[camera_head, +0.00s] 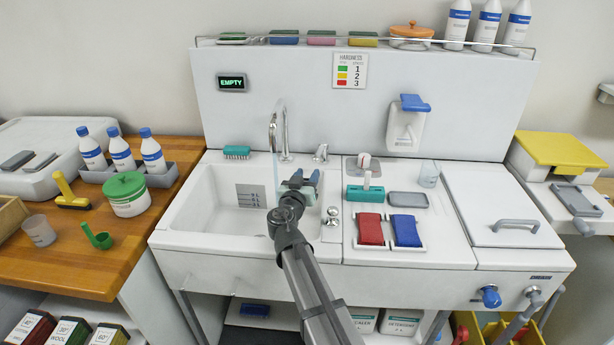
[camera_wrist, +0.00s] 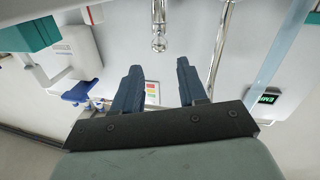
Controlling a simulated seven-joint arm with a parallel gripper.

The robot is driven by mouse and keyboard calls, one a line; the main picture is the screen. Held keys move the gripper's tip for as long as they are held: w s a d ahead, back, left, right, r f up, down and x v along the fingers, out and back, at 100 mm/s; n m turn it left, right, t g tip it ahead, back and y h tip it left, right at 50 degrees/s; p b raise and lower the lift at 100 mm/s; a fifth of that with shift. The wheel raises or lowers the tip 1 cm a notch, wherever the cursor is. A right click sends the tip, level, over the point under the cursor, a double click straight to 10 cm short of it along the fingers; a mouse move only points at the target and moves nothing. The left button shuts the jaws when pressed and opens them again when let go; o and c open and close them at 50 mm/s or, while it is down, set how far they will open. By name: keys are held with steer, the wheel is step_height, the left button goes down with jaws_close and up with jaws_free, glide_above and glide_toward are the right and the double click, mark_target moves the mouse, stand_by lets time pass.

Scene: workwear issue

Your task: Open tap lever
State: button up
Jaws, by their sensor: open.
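The chrome tap lever (camera_head: 321,152) stands on the sink's back ledge, right of the curved chrome spout (camera_head: 277,125). In the wrist view, which is upside down, the lever (camera_wrist: 159,28) is at the top middle and the spout pipe (camera_wrist: 220,50) is to its right. My gripper (camera_head: 305,177) is over the right part of the basin, in front of the lever. Its two blue fingers are apart and empty in the wrist view (camera_wrist: 159,68), pointing towards the back wall, with the lever beyond them. A pale blue strip like a water stream (camera_head: 275,176) hangs below the spout.
A chrome knob (camera_head: 333,213) stands at the basin's right rim. A teal brush (camera_head: 237,152) lies on the back ledge. A teal holder (camera_head: 365,194) and red (camera_head: 370,229) and blue (camera_head: 406,230) pads sit right of the basin. A white dispenser (camera_head: 406,128) hangs on the back wall.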

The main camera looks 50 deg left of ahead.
steer(key=shift+s+a, duration=0.15)
steer(key=shift+s, duration=0.1)
steer(key=shift+c, duration=0.7)
steer(key=shift+n+g+y, duration=0.4)
steer(key=shift+n+y, duration=0.1)
steer(key=shift+y, duration=0.3)
steer(key=s+a, duration=0.1)
steer(key=s, duration=0.1)
steer(key=s+a, duration=0.2)
steer(key=s+a+r, duration=0.1)
steer(key=s+a, duration=0.1)
steer(key=shift+s+a+r, duration=0.1)
steer(key=shift+s+a, duration=0.05)
steer(key=shift+s, duration=0.2)
jaws_close()
steer(key=s+a+r, duration=0.1)
steer(key=s+a, duration=0.3)
steer(key=a, duration=0.2)
steer(key=n+t+h, duration=0.3)
steer(key=n+h, duration=0.4)
steer(key=h, duration=0.4)
glide_toward(321, 151)
steer(key=shift+w+a+f, duration=0.1)
steer(key=shift+w+f, duration=0.15)
steer(key=shift+w, duration=0.25)
steer(key=shift+w+f, duration=0.3)
steer(key=shift+w, duration=0.25)
